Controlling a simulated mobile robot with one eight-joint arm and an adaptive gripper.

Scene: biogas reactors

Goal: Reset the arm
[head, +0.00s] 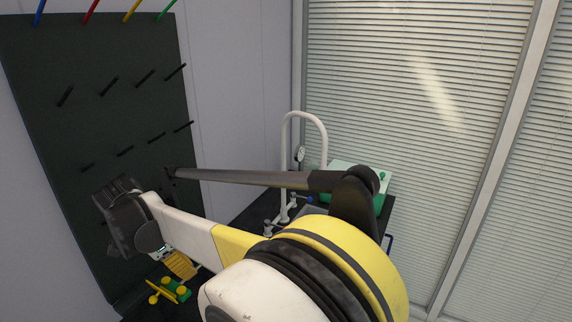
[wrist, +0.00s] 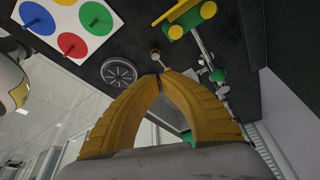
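My arm reaches across the head view from the lower right, toward the dark pegboard on the left. My gripper (head: 181,265) hangs from its end, with yellow fingers pointing down over the dark bench. In the wrist view, the two ribbed yellow fingers of my gripper (wrist: 160,76) curve inward and their tips meet. Nothing clear shows held between them. A small round metal end (wrist: 155,56) appears just past the tips; I cannot tell whether it touches them.
A dark pegboard (head: 70,130) with several pegs stands at left. A green and yellow object (head: 172,290) lies near the gripper. A white board (wrist: 60,12) with coloured discs and a grey wheel (wrist: 119,72) are close by. A white tap (head: 284,150) stands behind my arm, near blinds.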

